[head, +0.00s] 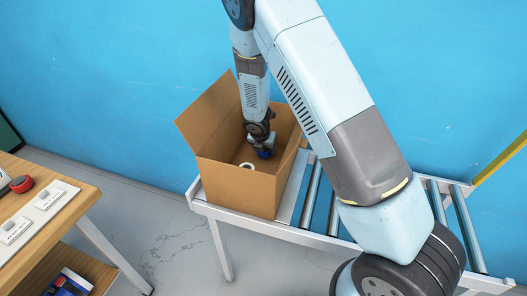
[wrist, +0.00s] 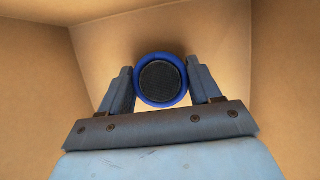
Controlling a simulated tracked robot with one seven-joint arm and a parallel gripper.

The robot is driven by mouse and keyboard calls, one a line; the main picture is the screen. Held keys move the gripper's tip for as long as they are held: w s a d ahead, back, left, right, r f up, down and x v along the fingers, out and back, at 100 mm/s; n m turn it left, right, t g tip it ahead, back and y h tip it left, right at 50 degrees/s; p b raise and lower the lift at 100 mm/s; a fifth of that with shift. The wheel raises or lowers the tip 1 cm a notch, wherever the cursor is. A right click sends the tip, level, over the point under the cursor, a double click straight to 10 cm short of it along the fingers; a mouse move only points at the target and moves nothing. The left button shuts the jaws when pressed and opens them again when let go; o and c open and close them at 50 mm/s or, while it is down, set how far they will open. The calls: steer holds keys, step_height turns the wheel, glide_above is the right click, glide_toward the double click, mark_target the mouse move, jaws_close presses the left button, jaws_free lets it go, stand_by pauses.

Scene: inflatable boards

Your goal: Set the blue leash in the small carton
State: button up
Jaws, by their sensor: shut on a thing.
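The small carton (head: 235,185) is an open brown box on the roller stand, with a flap raised at its left. My gripper (head: 262,146) reaches down inside it. The blue leash (head: 264,154) is a small blue shape at the gripper's tip in the head view. In the wrist view the leash (wrist: 160,58) is a round blue rim with a dark middle, and the fingers are shut on its two sides. Carton walls surround it there. Whether the leash touches the carton floor cannot be told.
A white ring-shaped thing (head: 247,166) lies in the carton near the leash. The roller stand (head: 314,196) runs to the right. A wooden table (head: 65,212) at the left holds a red and black round thing (head: 21,184) and white cards. A blue wall stands behind.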

steer(key=shift+f, duration=0.6)
steer(key=o, duration=1.2)
steer(key=v, duration=1.2)
steer(key=shift+d, duration=0.1)
